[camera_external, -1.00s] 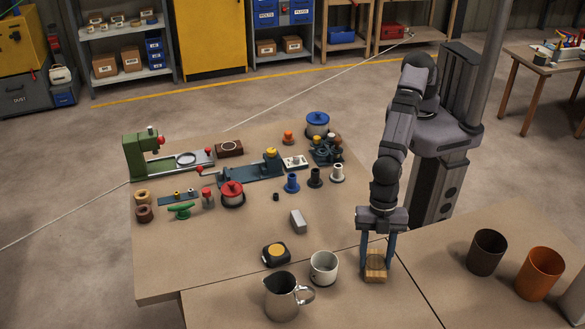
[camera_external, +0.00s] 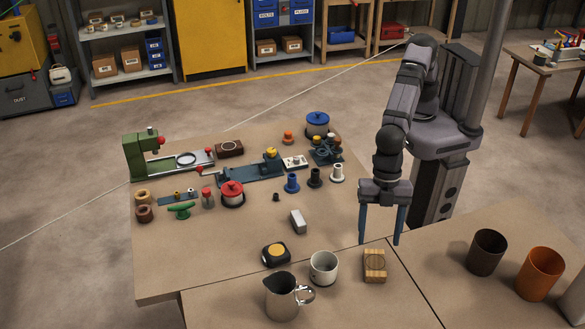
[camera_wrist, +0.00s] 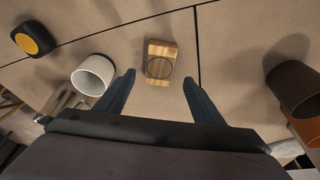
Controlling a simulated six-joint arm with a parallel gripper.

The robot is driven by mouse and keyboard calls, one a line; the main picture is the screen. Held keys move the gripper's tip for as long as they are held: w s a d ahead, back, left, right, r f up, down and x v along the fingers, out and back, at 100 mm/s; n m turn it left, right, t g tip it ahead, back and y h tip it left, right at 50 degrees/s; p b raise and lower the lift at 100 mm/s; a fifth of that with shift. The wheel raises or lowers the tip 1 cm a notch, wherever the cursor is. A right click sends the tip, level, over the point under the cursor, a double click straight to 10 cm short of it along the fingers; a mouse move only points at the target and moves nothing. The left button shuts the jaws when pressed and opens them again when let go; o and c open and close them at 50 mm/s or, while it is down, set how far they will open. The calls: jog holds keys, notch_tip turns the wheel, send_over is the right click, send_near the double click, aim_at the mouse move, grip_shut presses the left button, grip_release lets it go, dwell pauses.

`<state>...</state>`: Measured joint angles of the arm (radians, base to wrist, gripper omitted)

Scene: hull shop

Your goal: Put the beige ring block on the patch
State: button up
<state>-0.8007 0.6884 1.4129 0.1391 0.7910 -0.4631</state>
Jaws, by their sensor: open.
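A light wooden block (camera_external: 375,267) with a dark ring on its top lies flat on the near table, right of the white cup. It fits the beige ring block, and it also shows in the wrist view (camera_wrist: 160,50), just beyond my fingertips. My gripper (camera_external: 379,243) is open and empty above and behind the block, with its fingers pointing down. In the wrist view my gripper (camera_wrist: 159,78) has its two fingers spread wide, with the block between their lines. I cannot make out a separate patch; whether one lies under the block is hidden.
A white cup (camera_external: 323,268), a metal jug (camera_external: 281,297) and a black-and-yellow round-topped item (camera_external: 275,254) stand left of the block. A dark cup (camera_external: 486,252) and an orange cup (camera_external: 539,273) stand at right.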

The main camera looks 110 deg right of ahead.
jog(key=shift+v, duration=2.35)
jog(key=d+m+h, duration=0.2)
jog(key=d+m, duration=0.4)
jog(key=d, duration=1.6)
jog(key=s+d+f+m, duration=0.2)
jog(key=s+d+m, duration=0.1)
jog(key=s+d, duration=0.4)
jog(key=s+d+f+m+g+h, duration=0.1)
jog(key=s+d+f+m, duration=0.2)
jog(key=s+d, duration=0.4)
jog(key=d+m, duration=0.1)
jog(key=d, duration=0.3)
jog(key=shift+s+d+m, duration=0.3)
